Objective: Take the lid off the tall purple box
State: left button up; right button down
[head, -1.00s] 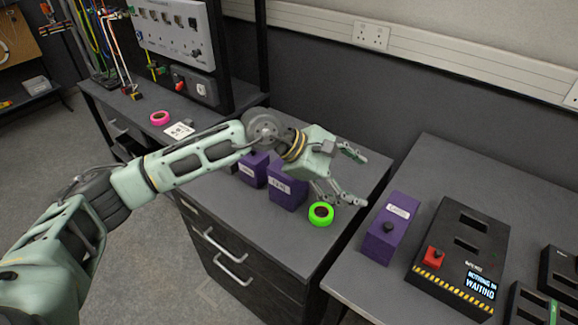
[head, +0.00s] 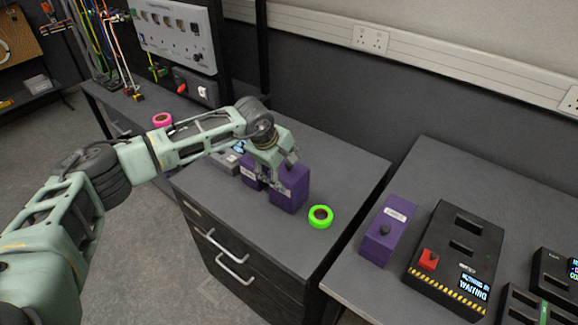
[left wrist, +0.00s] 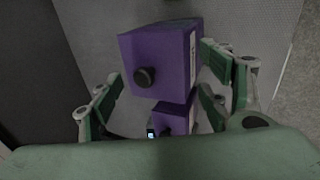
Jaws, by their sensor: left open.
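The tall purple box (head: 292,190) stands upright on the grey drawer cabinet with a white label on its front. The left wrist view shows it (left wrist: 160,50) with a round black knob (left wrist: 145,77) on its lid. My left gripper (head: 272,180) is open and points down over this box, partly hiding its top in the head view. In the left wrist view its fingers are spread on either side of the knob; I cannot tell whether they touch the box. A smaller purple box (left wrist: 172,118) stands beside it. My right gripper is not in view.
A green tape roll (head: 320,216) lies right of the boxes. On the right bench are another purple box (head: 388,230) with a black knob and a black device (head: 455,262) with a red part. A pink tape roll (head: 162,119) lies farther left.

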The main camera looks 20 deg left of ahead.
pick_arm(q)
jog(key=shift+w+f, duration=0.15)
jog(key=shift+f, duration=0.05)
jog(key=c, duration=1.1)
jog(key=shift+r, duration=0.1)
jog(key=shift+c, duration=0.3)
jog(key=shift+r, duration=0.1)
